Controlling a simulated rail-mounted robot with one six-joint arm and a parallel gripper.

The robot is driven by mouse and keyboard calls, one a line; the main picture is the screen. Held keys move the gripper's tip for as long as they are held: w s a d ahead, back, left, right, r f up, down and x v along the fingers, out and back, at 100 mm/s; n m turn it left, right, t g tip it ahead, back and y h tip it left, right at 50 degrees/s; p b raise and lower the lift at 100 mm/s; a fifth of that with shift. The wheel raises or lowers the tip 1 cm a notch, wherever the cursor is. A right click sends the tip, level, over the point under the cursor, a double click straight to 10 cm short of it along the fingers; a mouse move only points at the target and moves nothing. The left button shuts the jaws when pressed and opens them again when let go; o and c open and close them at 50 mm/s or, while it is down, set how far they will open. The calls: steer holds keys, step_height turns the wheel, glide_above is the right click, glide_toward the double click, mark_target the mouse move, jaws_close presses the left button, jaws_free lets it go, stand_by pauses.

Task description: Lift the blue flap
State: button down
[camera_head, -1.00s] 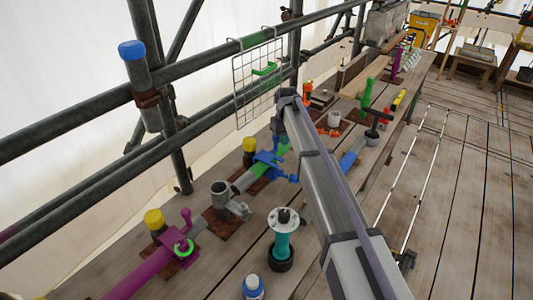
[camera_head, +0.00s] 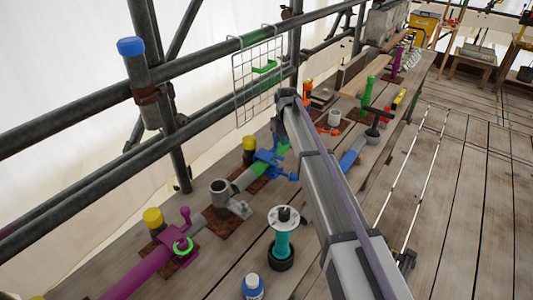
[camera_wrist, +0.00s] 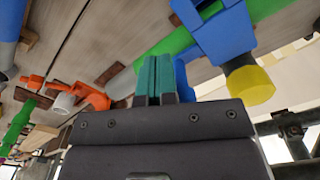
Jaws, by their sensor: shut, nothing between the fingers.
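A blue fitting with a flap-like plate (camera_head: 268,158) is clamped on a green pipe (camera_head: 282,145) on the plank bench, left of my arm in the head view. The blue fitting (camera_wrist: 222,35) shows large at upper right in the wrist view, beside a yellow cap (camera_wrist: 250,85). My gripper's teal fingers (camera_wrist: 156,65) are together and empty, and point toward the green pipe just left of the blue fitting. I cannot tell whether they touch it. In the head view my arm hides most of the gripper.
A grey cup-shaped fitting (camera_head: 220,192), a magenta pipe clamp (camera_head: 180,232) and a teal post with a white flange (camera_head: 282,225) stand nearby. Scaffold rails (camera_head: 75,110) and a wire grid (camera_head: 257,75) stand behind the bench. The plank floor (camera_head: 470,190) at right is mostly clear.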

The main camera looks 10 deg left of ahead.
step_height(320, 180, down, 3)
steer(key=shift+r+b, duration=0.15)
steer(key=shift+b, duration=1.1)
steer(key=shift+a, duration=0.15)
